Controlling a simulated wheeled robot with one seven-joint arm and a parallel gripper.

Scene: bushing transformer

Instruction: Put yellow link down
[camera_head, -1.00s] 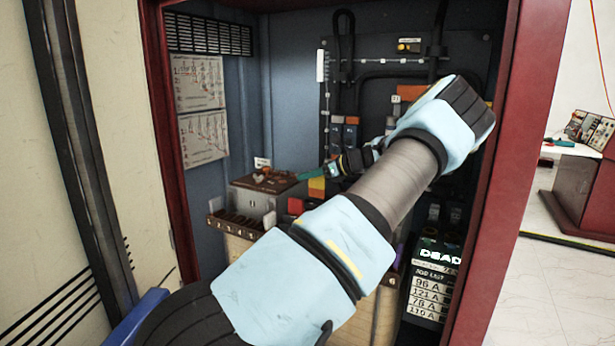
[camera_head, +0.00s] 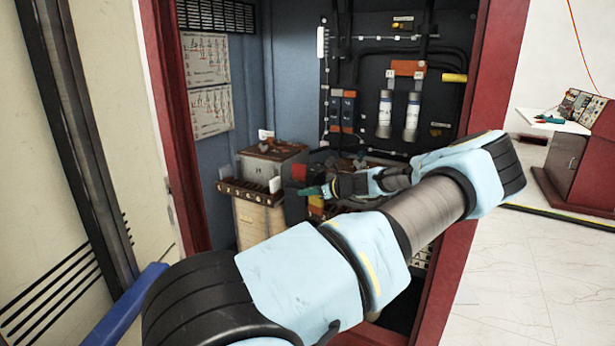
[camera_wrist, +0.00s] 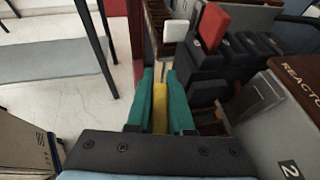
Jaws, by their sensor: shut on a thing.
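The yellow link (camera_wrist: 160,108) is a flat yellow bar between the green fingers of my gripper (camera_wrist: 160,100) in the wrist view. The link itself cannot be made out clearly there. Whether it touches anything below is hidden.
A red block (camera_wrist: 213,24) and a white block (camera_wrist: 175,30) stand on the equipment ahead. A box labelled REACTOR (camera_wrist: 290,100) is close on the right. Two white cylinders (camera_head: 385,114) hang on the back panel, with a yellow bar (camera_head: 455,77) beside them. Floor shows at left.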

